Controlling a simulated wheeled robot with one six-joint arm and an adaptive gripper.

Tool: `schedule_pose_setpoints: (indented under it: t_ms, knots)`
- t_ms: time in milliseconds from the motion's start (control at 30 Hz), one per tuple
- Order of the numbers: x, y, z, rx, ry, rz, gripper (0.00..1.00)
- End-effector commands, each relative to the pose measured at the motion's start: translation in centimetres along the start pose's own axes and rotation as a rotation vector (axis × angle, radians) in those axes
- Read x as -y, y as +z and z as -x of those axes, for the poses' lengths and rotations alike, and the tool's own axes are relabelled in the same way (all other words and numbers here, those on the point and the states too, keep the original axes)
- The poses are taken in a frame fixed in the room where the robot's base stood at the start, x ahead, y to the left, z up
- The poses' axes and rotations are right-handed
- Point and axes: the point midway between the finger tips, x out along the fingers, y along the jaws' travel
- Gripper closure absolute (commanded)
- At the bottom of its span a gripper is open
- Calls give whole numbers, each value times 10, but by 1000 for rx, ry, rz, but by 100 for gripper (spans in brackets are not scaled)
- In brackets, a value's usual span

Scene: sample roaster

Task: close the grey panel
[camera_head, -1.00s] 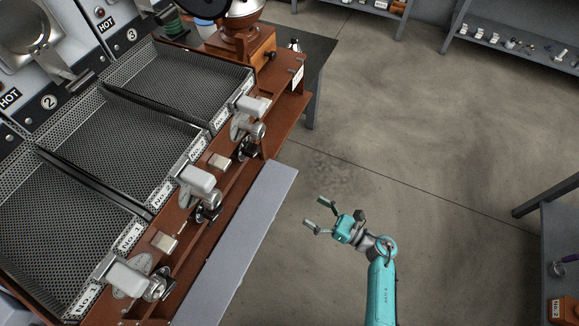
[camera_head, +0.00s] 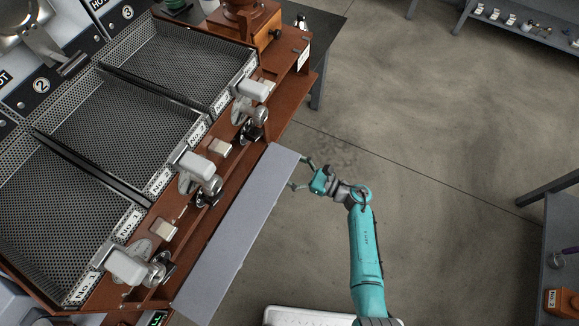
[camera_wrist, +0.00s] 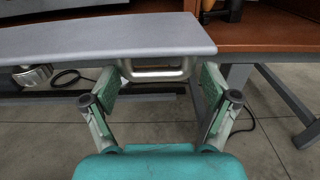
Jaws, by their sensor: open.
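The grey panel (camera_head: 240,225) is a long flat slab sticking out along the front of the wooden roaster bench, its top face level or nearly so. In the wrist view the panel (camera_wrist: 100,38) spans the upper left, and a silver handle (camera_wrist: 168,75) hangs under its front edge near the right end. My gripper (camera_head: 301,175) is at the panel's far right corner. It is open, with the handle between or just beyond its fingertips in the wrist view (camera_wrist: 158,78); contact cannot be told.
Mesh trays (camera_head: 95,125) and white-handled metal fittings (camera_head: 196,165) line the bench above the panel. A table leg (camera_wrist: 292,100) stands right of the gripper in the wrist view. Open floor (camera_head: 430,150) lies to the right, with a shelf (camera_head: 550,230) at the right edge.

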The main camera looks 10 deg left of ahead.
Motion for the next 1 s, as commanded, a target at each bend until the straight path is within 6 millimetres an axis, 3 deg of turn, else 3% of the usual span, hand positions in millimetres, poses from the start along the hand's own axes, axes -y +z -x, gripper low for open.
schedule_pose_setpoints:
  t_ms: [133,433,467,733,1000]
  knots:
    - [0,0,-10,0,0,1,14]
    - [0,0,-12,0,-1,0,14]
    - [0,0,-12,0,-1,0,16]
    - [1,1,-12,0,-2,1,84]
    - [2,3,-11,-22,-5,2,87]
